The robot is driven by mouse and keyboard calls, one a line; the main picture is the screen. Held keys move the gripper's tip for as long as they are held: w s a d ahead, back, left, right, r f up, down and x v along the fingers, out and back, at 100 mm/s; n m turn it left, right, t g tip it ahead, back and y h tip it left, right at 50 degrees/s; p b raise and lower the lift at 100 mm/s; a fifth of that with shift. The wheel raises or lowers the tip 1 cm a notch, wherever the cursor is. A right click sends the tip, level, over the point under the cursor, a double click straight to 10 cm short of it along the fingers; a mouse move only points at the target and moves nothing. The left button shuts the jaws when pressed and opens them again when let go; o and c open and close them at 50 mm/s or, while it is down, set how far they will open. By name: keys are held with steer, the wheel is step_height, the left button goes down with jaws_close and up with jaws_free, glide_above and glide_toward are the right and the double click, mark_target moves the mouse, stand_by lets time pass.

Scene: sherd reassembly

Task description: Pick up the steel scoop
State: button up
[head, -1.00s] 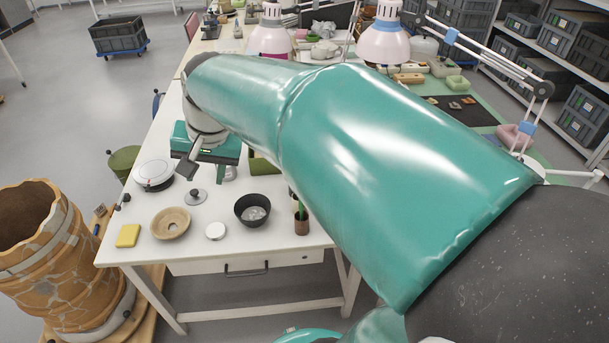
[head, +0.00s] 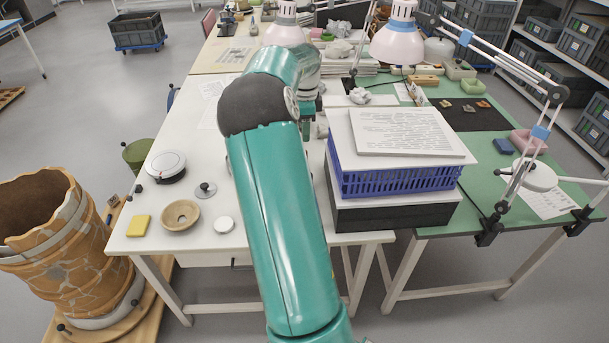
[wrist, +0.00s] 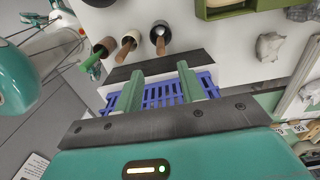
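In the wrist view my gripper (wrist: 160,72) is open, its two green fingers apart with nothing held between them. I cannot tell for sure which of these, if any, is the steel scoop. In the head view my own arm hides the gripper and these pieces.
A blue crate (head: 398,180) with a printed board on top stands on the table right of my arm; it also shows beyond my fingers in the wrist view (wrist: 160,95).

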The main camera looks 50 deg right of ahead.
step_height(320, 180, down, 14)
steer(key=shift+w+r, duration=0.1)
steer(key=shift+r, duration=0.15)
jaws_close()
stand_by(0.3)
